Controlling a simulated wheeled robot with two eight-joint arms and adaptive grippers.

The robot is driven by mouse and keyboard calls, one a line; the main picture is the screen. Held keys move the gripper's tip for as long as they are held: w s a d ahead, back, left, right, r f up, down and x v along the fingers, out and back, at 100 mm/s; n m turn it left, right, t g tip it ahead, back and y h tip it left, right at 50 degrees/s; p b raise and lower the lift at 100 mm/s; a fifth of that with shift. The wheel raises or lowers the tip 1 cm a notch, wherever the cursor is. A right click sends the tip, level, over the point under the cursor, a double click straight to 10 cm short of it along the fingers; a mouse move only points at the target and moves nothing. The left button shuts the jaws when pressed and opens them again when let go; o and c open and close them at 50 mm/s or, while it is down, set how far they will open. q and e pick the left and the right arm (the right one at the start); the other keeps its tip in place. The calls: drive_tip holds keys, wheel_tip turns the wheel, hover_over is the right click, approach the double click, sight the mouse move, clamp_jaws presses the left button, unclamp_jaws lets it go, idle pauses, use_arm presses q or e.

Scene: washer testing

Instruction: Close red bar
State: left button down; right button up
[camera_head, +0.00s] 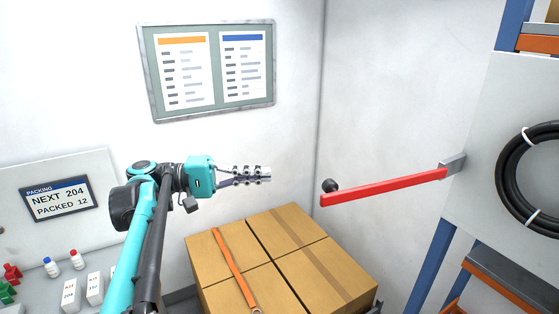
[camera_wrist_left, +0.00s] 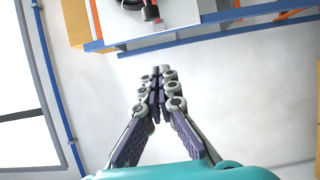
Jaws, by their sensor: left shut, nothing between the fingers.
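The red bar (camera_head: 385,187) sticks out to the left in the head view, roughly level. Its right end meets a grey bracket (camera_head: 453,165) on a pale panel. Its left end is free, close to a dark round knob (camera_head: 330,185). My left gripper (camera_head: 266,174) is shut and empty, pointing right, to the left of the bar's free end with a gap between them. In the left wrist view its fingers (camera_wrist_left: 160,72) are together with nothing between them. A small red piece (camera_wrist_left: 150,13) shows at the top there; I cannot tell whether it is the bar. My right gripper is out of view.
Strapped cardboard boxes (camera_head: 300,262) stand below the gripper and bar. A blue-framed rack with a pale panel (camera_head: 490,150) and a coiled black hose (camera_head: 508,180) is at right. A notice board (camera_head: 210,70) hangs behind. Small bottles and kit boxes (camera_head: 95,288) are at lower left.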

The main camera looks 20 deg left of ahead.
use_arm(q)
drive_tip(key=w+d+p, duration=0.1)
drive_tip(key=d+p, duration=0.2)
drive_tip(key=d, duration=0.8)
drive_tip(key=shift+w+d, duration=0.3)
drive_tip(key=shift+d, duration=0.05)
